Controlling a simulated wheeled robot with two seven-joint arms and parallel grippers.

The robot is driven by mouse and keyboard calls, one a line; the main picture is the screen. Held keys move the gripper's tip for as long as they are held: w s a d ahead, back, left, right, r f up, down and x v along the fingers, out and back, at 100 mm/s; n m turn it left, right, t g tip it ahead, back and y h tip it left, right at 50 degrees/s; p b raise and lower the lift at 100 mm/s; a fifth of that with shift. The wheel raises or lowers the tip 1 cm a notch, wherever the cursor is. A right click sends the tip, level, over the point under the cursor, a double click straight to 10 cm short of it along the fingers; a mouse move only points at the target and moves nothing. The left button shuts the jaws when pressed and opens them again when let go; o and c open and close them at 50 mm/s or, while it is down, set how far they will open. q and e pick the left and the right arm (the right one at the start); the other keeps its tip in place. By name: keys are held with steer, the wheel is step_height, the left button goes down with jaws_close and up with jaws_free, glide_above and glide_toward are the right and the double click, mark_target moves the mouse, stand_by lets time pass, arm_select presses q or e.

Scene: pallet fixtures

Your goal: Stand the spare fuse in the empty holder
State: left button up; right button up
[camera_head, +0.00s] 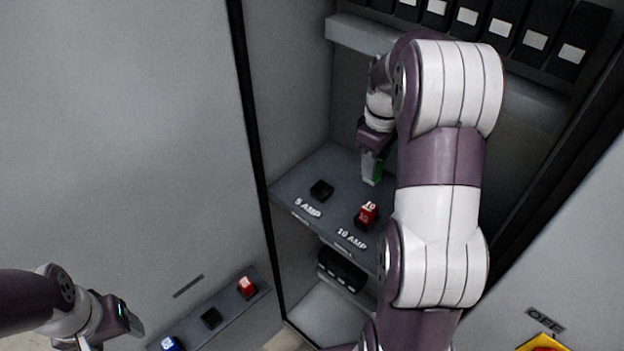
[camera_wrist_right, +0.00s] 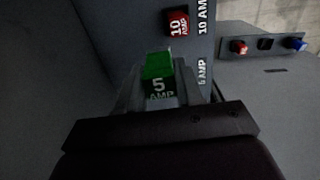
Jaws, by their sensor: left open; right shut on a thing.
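A green fuse marked 5 AMP (camera_wrist_right: 158,88) is between the fingers of my right gripper (camera_head: 371,172), which is shut on it. An empty black holder (camera_head: 321,190) stands on the shelf behind the 5 AMP label, to the left of and nearer than the held fuse. I cannot tell whether the fuse touches the shelf. My left gripper (camera_head: 132,322) is open and empty at the lower left, away from the shelf.
A red 10 AMP fuse (camera_head: 368,213) stands in the holder beside the empty one. The lower left rack (camera_head: 190,331) has a red fuse (camera_head: 247,287), an empty socket (camera_head: 211,318) and a blue fuse (camera_head: 171,344). Cabinet walls enclose the shelf; black modules (camera_head: 467,20) hang above.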

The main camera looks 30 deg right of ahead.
steer(key=w+a+f, duration=0.2)
steer(key=w+f, duration=0.1)
steer(key=w+a+f+p, duration=0.1)
steer(key=w+a+f, duration=0.2)
steer(key=f, duration=0.1)
steer(key=w+a+f, duration=0.2)
steer(key=w+f, duration=0.1)
steer(key=shift+w+a+f+p, duration=0.1)
steer(key=shift+a+f+p, duration=0.05)
steer(key=shift+f+p, duration=0.15)
steer(key=shift+f, duration=0.3)
arm_select(q)
steer(key=shift+w+r, duration=0.15)
steer(key=shift+r, duration=0.55)
arm_select(e)
steer(key=o, duration=1.1)
